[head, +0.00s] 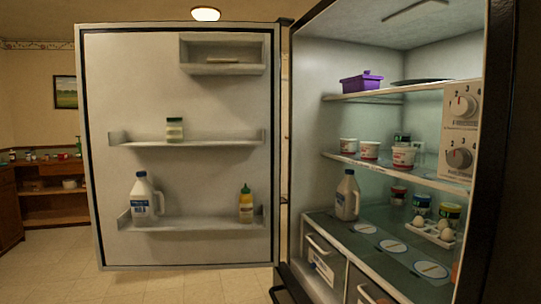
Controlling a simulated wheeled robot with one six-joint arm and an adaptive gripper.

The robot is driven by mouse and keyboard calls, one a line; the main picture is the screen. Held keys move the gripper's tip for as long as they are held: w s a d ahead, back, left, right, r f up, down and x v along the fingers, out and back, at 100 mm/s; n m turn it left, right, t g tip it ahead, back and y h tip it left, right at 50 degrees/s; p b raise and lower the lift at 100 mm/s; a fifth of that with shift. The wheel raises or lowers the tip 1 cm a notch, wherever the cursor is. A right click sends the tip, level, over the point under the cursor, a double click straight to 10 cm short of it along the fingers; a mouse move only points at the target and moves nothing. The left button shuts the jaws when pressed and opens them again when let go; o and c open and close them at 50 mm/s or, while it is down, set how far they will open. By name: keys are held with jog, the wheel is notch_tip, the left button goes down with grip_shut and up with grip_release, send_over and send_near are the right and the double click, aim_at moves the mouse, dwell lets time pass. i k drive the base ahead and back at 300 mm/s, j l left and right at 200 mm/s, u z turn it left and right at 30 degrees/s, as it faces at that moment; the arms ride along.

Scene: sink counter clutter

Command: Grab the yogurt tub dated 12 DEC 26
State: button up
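Inside the open fridge, three white tubs with red labels stand in a row on the middle shelf: a left tub (348,146), a middle tub (369,150) and a right tub (403,158). They look like yogurt tubs. Their print is too small to read, so I cannot tell which one is dated 12 DEC 26. My gripper is not in view.
The fridge door (180,100) stands wide open at left, holding a jug (141,197), a jar and a yellow bottle. A purple box (361,82) sits on the top shelf. The lower shelf holds a milk jug (347,197), jars and an egg tray (430,236).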

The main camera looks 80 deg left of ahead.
aim_at(403, 157)
jog(key=u, duration=2)
jog(key=j+u, duration=0.1)
jog(key=j, duration=0.15)
jog(key=i+j+z, duration=0.15)
jog(key=j+z, duration=0.15)
jog(key=j, duration=0.65)
jog(key=j+z, duration=0.25)
jog(key=j, duration=0.7)
